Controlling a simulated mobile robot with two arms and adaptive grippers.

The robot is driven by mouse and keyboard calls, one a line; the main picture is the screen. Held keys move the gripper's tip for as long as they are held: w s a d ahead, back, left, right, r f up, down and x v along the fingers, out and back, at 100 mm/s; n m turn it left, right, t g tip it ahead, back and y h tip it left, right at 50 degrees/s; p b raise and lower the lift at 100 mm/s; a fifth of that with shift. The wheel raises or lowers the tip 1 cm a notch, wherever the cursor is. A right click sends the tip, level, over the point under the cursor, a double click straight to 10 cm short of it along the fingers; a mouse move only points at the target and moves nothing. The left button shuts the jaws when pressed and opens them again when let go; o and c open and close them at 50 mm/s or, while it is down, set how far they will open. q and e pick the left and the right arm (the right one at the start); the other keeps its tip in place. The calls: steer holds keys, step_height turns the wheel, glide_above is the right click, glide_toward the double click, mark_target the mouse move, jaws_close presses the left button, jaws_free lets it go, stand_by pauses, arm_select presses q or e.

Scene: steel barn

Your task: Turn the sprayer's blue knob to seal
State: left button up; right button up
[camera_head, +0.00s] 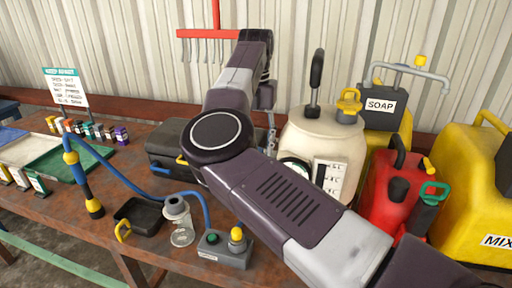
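A cream tank (345,140), which looks like the sprayer, stands on the bench right of the middle. It has a black upright handle (316,72), a yellow cap (348,104), a round gauge (294,170) and a white label panel. No blue knob shows on it; my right arm covers its lower left side. My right arm comes in from the lower right, crosses in front of the tank and bends up to the wrist. Only a small part of what seems my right gripper (271,130) shows left of the tank, so its fingers cannot be judged. My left gripper is out of view.
A red can (390,192), yellow containers (465,180) and a SOAP jug (380,105) crowd the right. A dark case (170,140) lies behind my arm. A blue hose (120,180), a glass jar (181,220) and a grey button box (225,252) are at front.

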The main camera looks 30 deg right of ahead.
step_height(320, 180, up, 11)
stand_by(0.3)
steer(key=shift+s+f, duration=0.1)
steer(key=shift+f, duration=0.05)
stand_by(0.4)
